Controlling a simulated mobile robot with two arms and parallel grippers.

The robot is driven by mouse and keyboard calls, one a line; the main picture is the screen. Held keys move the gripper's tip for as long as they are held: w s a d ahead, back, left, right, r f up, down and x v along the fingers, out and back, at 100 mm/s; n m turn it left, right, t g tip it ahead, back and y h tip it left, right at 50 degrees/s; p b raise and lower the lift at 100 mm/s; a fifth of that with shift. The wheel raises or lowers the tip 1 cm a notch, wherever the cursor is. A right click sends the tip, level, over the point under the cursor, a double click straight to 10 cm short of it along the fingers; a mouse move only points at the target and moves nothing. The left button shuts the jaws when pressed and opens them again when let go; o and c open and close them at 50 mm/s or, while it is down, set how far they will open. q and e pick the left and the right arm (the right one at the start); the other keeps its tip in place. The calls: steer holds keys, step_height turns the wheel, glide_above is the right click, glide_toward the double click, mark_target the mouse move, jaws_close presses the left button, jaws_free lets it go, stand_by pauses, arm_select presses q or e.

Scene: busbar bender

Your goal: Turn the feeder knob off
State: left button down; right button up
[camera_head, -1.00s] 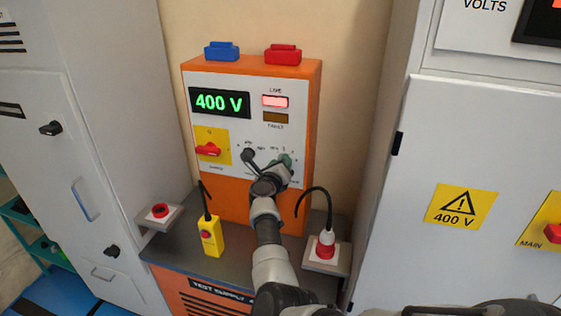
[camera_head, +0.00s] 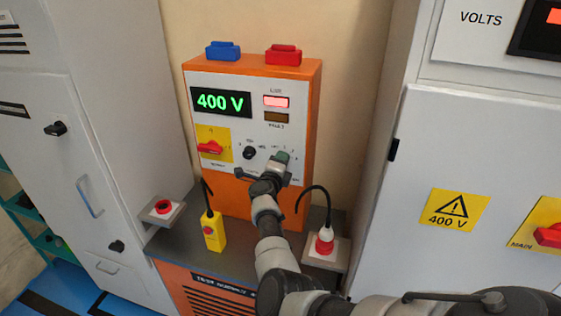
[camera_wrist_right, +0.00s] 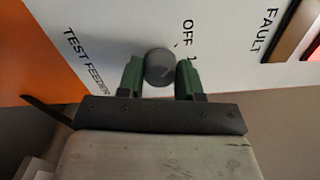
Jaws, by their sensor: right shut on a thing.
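The feeder knob (camera_wrist_right: 159,66) is a round dark grey knob on the white panel. In the right wrist view it sits between the two green fingers of my right gripper (camera_wrist_right: 159,77), which is shut on it. The words OFF, 1 and TEST FEEDER are printed around it. The mark on the knob is too faint to read its setting. In the head view my right gripper (camera_head: 281,157) is at the lower right of the orange test supply (camera_head: 312,110) panel and hides the knob. My left gripper is not in view.
The supply has a lit 400 V display (camera_head: 220,102), a lit red lamp (camera_head: 275,101), a red switch (camera_head: 210,147) and another black knob (camera_head: 249,153).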

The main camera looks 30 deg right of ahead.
steer(key=shift+f, duration=0.1)
stand_by(0.4)
steer(key=o, duration=0.9)
steer(key=shift+d, duration=0.1)
